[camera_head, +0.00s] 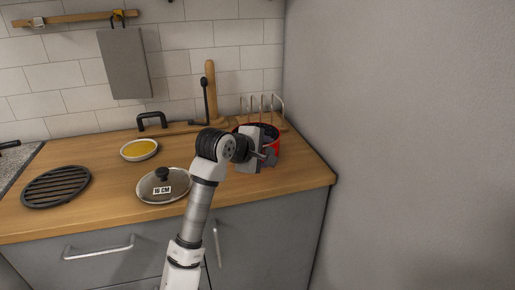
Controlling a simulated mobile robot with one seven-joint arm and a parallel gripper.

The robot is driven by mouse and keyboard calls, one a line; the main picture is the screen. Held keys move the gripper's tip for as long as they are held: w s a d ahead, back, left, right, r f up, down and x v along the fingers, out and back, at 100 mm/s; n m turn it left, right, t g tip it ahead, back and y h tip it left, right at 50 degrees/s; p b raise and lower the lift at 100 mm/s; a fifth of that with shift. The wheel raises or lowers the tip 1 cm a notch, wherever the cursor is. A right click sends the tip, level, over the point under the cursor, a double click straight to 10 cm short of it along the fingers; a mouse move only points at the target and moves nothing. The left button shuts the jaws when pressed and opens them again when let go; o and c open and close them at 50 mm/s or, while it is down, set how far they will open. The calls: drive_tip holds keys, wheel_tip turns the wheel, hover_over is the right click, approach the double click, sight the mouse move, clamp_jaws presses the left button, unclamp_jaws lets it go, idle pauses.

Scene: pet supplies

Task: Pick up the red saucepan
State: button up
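The red saucepan (276,145) stands on the wooden counter at the back right, near the grey wall. Its rim and right side show, and its inside looks dark. My arm and gripper hide its left and front parts. My gripper (272,155) is at the front of the saucepan in the picture, close to its rim. I cannot tell whether the fingers touch the saucepan or whether they are open or shut. A handle of the saucepan is not clearly visible.
A glass lid (164,190) marked 16 CM lies left of my arm. A bowl with yellow contents (139,150) and a black round trivet (56,187) are further left. A wooden rack (264,115) stands behind the saucepan. The front right counter is clear.

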clamp_jaws()
drive_tip(key=shift+r, duration=0.2)
idle(0.3)
